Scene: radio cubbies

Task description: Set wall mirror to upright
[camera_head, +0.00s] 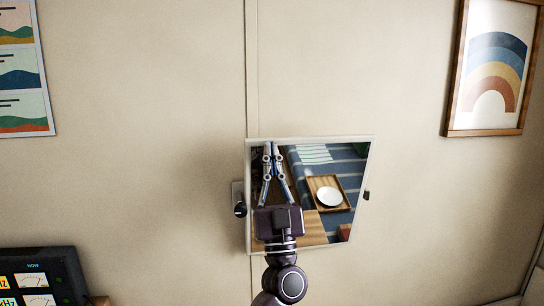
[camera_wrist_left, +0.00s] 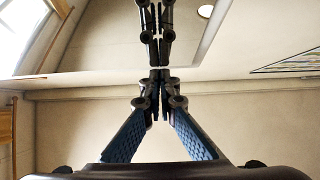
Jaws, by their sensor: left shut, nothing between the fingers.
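The wall mirror (camera_head: 361,187) is a pale-framed panel in the middle of the head view, held between a left side mount (camera_head: 238,199) and a right side mount (camera_head: 367,195). It looks tilted, its top seeming to lean out from the wall. My left gripper (camera_head: 272,147) is in front of its left half, fingers shut and empty, tips near the upper edge in the picture. In the left wrist view the shut fingertips (camera_wrist_left: 160,74) meet or nearly meet their reflection in the mirror (camera_wrist_left: 190,52); contact is unclear. My right gripper is not in view.
A framed rainbow picture (camera_head: 494,70) hangs at the right and a landscape poster (camera_head: 22,72) at the left. A dark radio (camera_head: 38,275) stands at lower left. The wall around the mirror is clear. The striped bed and plate are reflections.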

